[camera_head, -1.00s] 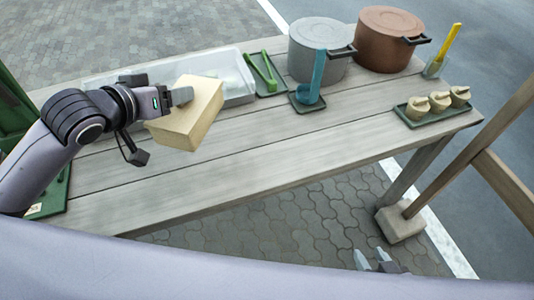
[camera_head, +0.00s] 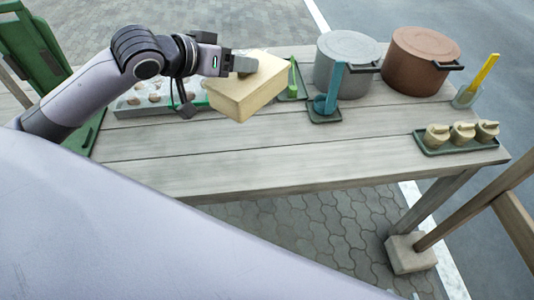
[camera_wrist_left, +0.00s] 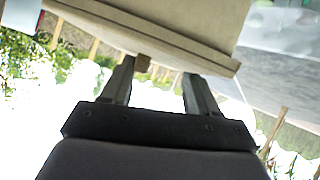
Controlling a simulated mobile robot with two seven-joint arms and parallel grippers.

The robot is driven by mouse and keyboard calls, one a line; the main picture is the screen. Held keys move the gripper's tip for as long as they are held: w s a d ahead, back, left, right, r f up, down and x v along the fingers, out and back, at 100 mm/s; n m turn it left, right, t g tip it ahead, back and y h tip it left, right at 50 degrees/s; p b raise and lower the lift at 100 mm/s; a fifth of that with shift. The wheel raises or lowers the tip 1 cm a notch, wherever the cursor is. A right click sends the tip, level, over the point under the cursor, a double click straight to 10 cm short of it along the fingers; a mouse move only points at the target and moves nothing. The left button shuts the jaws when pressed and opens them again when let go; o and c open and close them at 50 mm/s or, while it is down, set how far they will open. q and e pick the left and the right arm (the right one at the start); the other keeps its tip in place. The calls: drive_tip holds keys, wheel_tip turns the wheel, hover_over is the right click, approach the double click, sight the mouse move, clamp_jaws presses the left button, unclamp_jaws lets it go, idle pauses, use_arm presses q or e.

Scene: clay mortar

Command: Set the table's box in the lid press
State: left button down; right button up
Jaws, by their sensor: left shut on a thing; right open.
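A pale tan box (camera_head: 248,92) is held by my left gripper (camera_head: 243,66), which is shut on its upper edge. The box is tilted in the picture and hangs above the table (camera_head: 300,145), apart from it. In the left wrist view the box (camera_wrist_left: 170,25) spans the top, with the two fingers (camera_wrist_left: 160,85) reaching its edge. A green upright frame with a green base (camera_head: 35,50) stands at the far left; it may be the lid press, and my left arm hides part of it.
A grey pot (camera_head: 345,62), a brown pot (camera_head: 420,62) and a blue ladle (camera_head: 332,85) on a dark tray stand at the back. A green tray (camera_head: 460,148) holds three tan pieces. The table's front middle is clear.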

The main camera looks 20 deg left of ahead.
use_arm(q)
drive_tip(key=shift+w+d+r, duration=0.1)
drive_tip(key=shift+r, duration=0.05)
drive_tip(key=shift+d, duration=0.1)
wheel_tip(320, 180, down, 20)
drive_tip(key=shift+f+b, duration=0.1)
drive_tip(key=shift+b, duration=0.8)
drive_tip(key=shift+c, duration=1.4)
unclamp_jaws()
use_arm(e)
drive_tip(key=shift+d+f, duration=0.3)
drive_tip(key=shift+f, duration=0.6)
